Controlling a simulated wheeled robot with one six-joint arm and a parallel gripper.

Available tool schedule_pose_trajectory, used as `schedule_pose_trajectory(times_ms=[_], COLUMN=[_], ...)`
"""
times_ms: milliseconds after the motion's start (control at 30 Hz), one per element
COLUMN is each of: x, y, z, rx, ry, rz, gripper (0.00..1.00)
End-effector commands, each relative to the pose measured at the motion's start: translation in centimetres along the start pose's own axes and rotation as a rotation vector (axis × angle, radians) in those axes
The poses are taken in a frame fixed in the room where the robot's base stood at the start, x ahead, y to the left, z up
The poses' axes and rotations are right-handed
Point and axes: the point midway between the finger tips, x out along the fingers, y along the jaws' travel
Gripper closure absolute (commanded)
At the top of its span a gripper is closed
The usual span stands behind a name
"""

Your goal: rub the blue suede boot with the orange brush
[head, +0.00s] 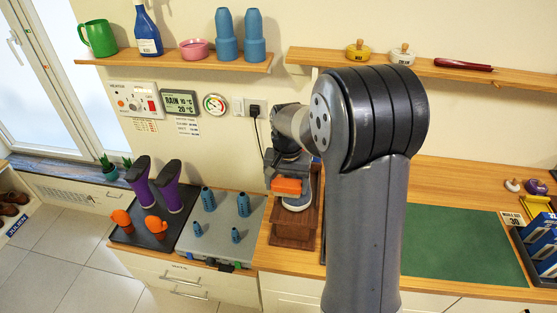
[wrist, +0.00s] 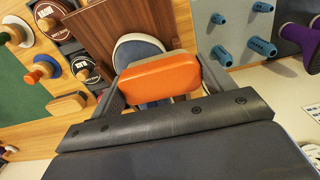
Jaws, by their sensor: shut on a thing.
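My gripper (head: 288,172) is shut on the orange brush (head: 287,186), which also shows in the wrist view (wrist: 158,77) between the two fingers. The blue suede boot (wrist: 138,49) shows just beyond the brush, blue with a pale rim, and the brush hides part of it. In the head view the boot (head: 297,203) is mostly behind the brush, with its pale-edged toe on a brown wooden stand (head: 292,232). The brush is over the boot; I cannot tell whether they touch.
Left of the stand is a grey board (head: 222,235) with several blue pegs, then a dark tray with purple boots (head: 167,192) and orange pegs (head: 154,227). A green mat (head: 463,245) lies to the right. Tins and brushes (wrist: 47,68) lie near the stand. Shelves (head: 175,64) hang above.

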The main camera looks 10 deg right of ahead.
Motion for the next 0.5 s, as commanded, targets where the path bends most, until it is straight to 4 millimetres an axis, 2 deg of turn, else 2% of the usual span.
schedule_pose_trajectory(times_ms=[100,500], x=[-2.6,-6.0], y=[0.1,0.7], z=[0.1,0.3], rx=[0.000,-0.002], ry=[0.003,0.000], rz=[-0.002,0.000], gripper=[0.44,0.44])
